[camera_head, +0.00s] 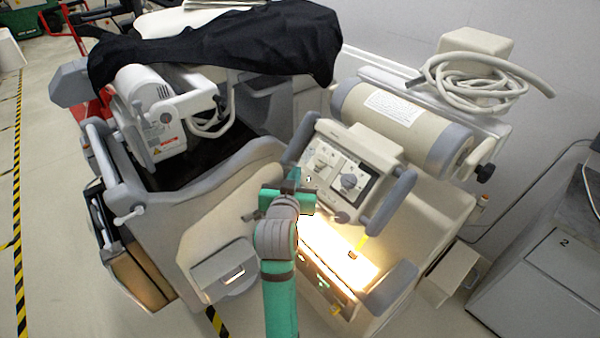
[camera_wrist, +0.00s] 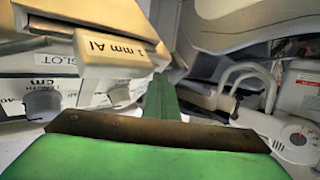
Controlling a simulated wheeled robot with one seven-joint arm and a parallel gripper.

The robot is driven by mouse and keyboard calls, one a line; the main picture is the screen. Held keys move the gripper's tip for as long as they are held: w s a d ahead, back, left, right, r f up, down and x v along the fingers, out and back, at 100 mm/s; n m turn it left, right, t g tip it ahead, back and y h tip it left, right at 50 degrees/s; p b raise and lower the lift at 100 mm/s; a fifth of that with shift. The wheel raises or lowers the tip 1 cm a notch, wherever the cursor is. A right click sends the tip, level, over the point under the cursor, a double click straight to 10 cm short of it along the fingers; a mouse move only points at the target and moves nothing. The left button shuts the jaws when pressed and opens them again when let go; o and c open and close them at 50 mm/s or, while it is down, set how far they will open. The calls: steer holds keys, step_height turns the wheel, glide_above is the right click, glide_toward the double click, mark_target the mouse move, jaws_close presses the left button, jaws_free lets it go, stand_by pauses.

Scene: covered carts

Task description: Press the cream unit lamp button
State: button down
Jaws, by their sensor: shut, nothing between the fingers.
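The cream unit (camera_head: 385,112) is a cream cylinder with grey ends. Below it hangs a control box (camera_head: 386,150) with a knob panel and grey side handles. A small round dark spot (camera_head: 308,179) shows by the panel's lower left; I cannot tell if it is the lamp button. My green gripper (camera_head: 294,182) is at the box's left edge, its fingers shut and empty; contact is unclear. In the wrist view, the gripper (camera_wrist: 162,95) points past a plate marked "1 mm Al" (camera_wrist: 115,49). Knobs (camera_wrist: 42,103) show at left. No button is clearly visible there.
Bright light falls on the cream cart top (camera_head: 340,246) below the box. A white unit (camera_head: 150,112) under a black cover (camera_head: 225,45) stands at left, also in the wrist view (camera_wrist: 300,95). A grey cabinet (camera_head: 550,275) is at right. Floor (camera_head: 50,190) is open at far left.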

steer(key=shift+s+a+r, duration=0.35)
steer(key=shift+a+r, duration=0.2)
steer(key=s+a+r, duration=0.2)
steer(key=a+r, duration=0.1)
steer(key=shift+s+r, duration=0.1)
steer(key=shift+r, duration=0.05)
stand_by(0.6)
stand_by(0.6)
